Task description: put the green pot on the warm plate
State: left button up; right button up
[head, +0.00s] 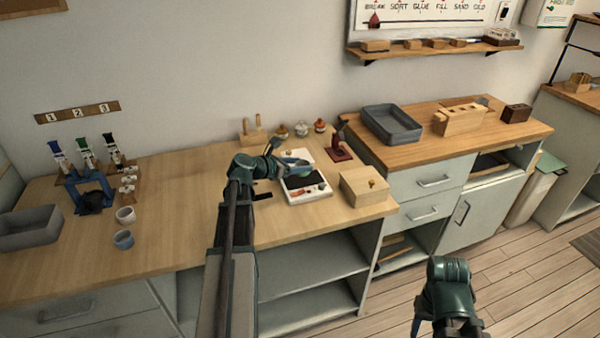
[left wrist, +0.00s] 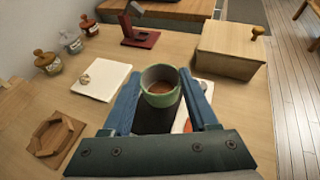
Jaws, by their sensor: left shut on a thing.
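My left gripper (left wrist: 163,100) is shut on the green pot (left wrist: 147,98), its blue fingers on either side of the rim. The pot is upright, with brown stuff inside. A dark flat surface (left wrist: 153,122) shows below and behind it; I cannot tell for sure that this is the warm plate, nor how high the pot is above it. In the head view my left gripper (head: 292,163) is over the white tray with a dark pad (head: 300,184); the pot is hard to make out there. My right arm is low at the right, its fingers mostly hidden.
A wooden box with a knob (head: 365,187) stands right of the tray. A dark red stand (head: 340,154) and lidded jars (head: 301,129) are behind. A white square pad (left wrist: 100,83) and a wooden ring (left wrist: 53,136) lie left of the pot.

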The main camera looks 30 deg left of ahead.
pick_arm(q)
jog(key=shift+w, duration=0.1)
jog(key=shift+w+a, duration=0.15)
jog(key=shift+w, duration=0.15)
jog(key=f+b, duration=0.1)
jog(key=b, duration=0.1)
jog(key=f+b, duration=0.1)
jog(key=f, duration=0.1)
jog(key=shift+w+a+f+b, duration=0.1)
jog(key=shift+w+f+b, duration=0.1)
jog(key=shift+f+b, duration=0.15)
jog(key=shift+f, duration=0.2)
jog(key=o, duration=1.3)
jog(key=shift+r, duration=0.1)
jog(key=shift+r, duration=0.1)
